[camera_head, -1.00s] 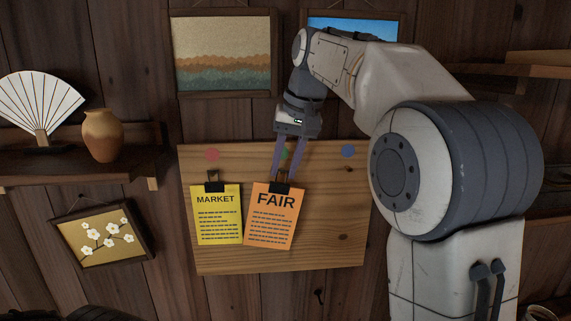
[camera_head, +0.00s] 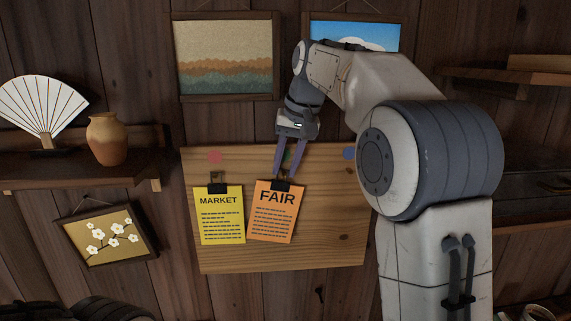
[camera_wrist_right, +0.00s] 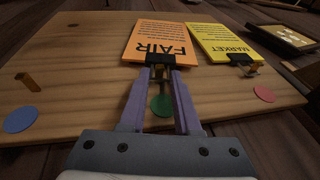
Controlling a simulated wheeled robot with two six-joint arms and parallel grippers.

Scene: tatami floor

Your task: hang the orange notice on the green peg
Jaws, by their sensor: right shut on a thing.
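The orange notice (camera_head: 270,215), marked FAIR, is held by the black clip at its top in my right gripper (camera_head: 284,172). It is in front of the wooden board, slightly tilted. In the wrist view the orange notice (camera_wrist_right: 160,42) extends beyond the fingertips, which are shut on its clip (camera_wrist_right: 160,60). The green dot (camera_wrist_right: 161,104) on the board shows between the fingers. My left gripper is not in view.
A yellow MARKET notice (camera_head: 219,216) hangs close to the left, below the red dot (camera_head: 215,157). A blue dot (camera_head: 349,153) is to the right; its bare peg (camera_wrist_right: 28,82) shows in the wrist view. A shelf (camera_head: 80,170) holds a fan and vase.

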